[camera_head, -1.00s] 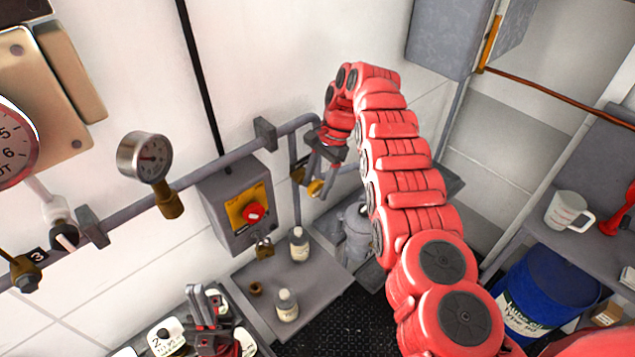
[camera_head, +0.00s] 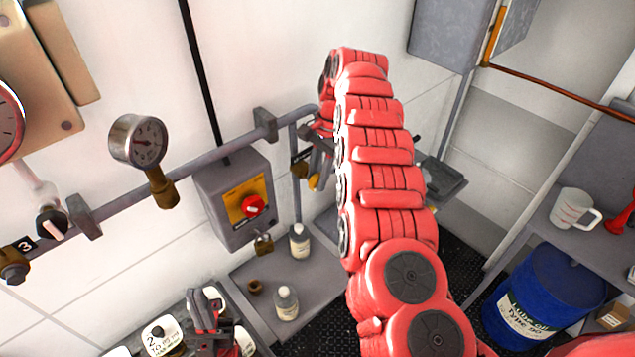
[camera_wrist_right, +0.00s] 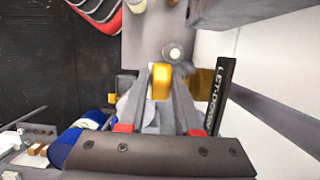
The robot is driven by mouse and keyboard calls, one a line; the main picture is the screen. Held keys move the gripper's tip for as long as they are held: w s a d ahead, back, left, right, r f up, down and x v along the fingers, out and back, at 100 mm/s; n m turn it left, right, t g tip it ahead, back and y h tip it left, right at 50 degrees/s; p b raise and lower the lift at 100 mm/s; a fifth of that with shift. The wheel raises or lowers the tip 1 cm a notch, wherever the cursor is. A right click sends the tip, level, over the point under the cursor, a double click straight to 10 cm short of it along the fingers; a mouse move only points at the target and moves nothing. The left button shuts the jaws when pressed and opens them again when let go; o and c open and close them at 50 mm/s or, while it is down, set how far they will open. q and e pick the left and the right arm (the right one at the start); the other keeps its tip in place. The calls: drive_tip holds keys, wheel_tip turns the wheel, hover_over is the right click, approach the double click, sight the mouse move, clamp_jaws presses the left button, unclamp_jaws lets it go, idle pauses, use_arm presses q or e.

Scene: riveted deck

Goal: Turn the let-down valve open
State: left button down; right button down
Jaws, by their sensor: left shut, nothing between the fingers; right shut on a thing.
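The let-down valve's yellow handle (camera_head: 314,182) is on the pipe, left of my right arm in the head view. In the right wrist view the yellow handle (camera_wrist_right: 160,82) sits between the fingers of my right gripper (camera_wrist_right: 160,88), which is shut on it. A dark tag reading LET-DOWN (camera_wrist_right: 221,95) stands beside it, with brass valve parts (camera_wrist_right: 201,84) behind. My right gripper (camera_head: 317,165) is partly hidden by its own arm in the head view. My left gripper (camera_head: 207,318) is shut and empty at the bottom left, above labelled tags.
A grey box with a red knob (camera_head: 252,206) and a hanging padlock (camera_head: 263,244) is left of the valve. A shelf (camera_head: 318,281) below holds two bottles (camera_head: 299,241). A pressure gauge (camera_head: 137,141) is further left. A blue drum (camera_head: 545,298) and a mug (camera_head: 575,208) are at right.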

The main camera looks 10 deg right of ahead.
idle(0.3)
drive_tip(key=c, duration=0.6)
unclamp_jaws()
